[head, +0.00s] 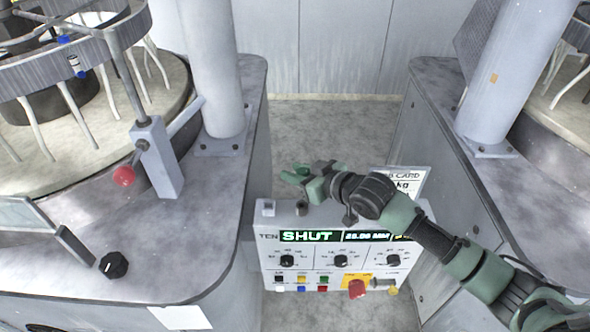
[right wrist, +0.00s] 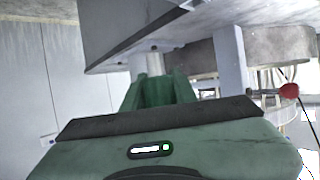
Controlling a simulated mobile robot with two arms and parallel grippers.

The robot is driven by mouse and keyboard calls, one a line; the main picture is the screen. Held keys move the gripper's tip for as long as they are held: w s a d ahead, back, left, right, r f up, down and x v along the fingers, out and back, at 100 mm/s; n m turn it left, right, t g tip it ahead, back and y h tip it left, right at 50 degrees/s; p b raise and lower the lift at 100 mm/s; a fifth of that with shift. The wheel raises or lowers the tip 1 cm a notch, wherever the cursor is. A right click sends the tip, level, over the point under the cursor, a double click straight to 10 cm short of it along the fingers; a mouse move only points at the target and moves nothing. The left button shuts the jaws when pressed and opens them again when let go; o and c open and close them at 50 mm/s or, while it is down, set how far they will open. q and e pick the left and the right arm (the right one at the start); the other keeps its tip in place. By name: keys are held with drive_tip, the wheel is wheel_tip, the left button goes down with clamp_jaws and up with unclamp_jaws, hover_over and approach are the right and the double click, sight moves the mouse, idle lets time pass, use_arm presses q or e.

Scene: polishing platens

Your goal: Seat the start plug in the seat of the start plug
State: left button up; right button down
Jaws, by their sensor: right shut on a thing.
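My right gripper (head: 292,176) reaches in from the right above the back left edge of the control box (head: 262,232), green fingers pointing left. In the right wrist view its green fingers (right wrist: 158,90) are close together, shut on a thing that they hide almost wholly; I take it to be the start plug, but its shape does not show. A short dark grey cylinder (head: 301,208) stands at the box's top edge just below the gripper, apart from the fingers in the picture. I cannot tell whether it is the plug's seat. My left gripper is not in view.
The box front has a display reading SHUT, knobs, coloured buttons and a red button (head: 357,289). A card (head: 408,183) stands behind it. Machine tables flank it; the left one bears a red-ball lever (head: 124,176) and a black knob (head: 113,265). The floor behind is clear.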

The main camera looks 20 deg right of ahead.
drive_tip(key=shift+f+b, duration=1.55)
drive_tip(key=shift+f, duration=1.3)
drive_tip(key=shift+p, duration=0.3)
drive_tip(key=shift+p, duration=0.5)
drive_tip(key=shift+f+b, duration=1.05)
drive_tip(key=shift+f, duration=0.8)
drive_tip(key=c, duration=1)
unclamp_jaws()
drive_tip(key=shift+r, duration=0.1)
drive_tip(key=shift+c, duration=0.2)
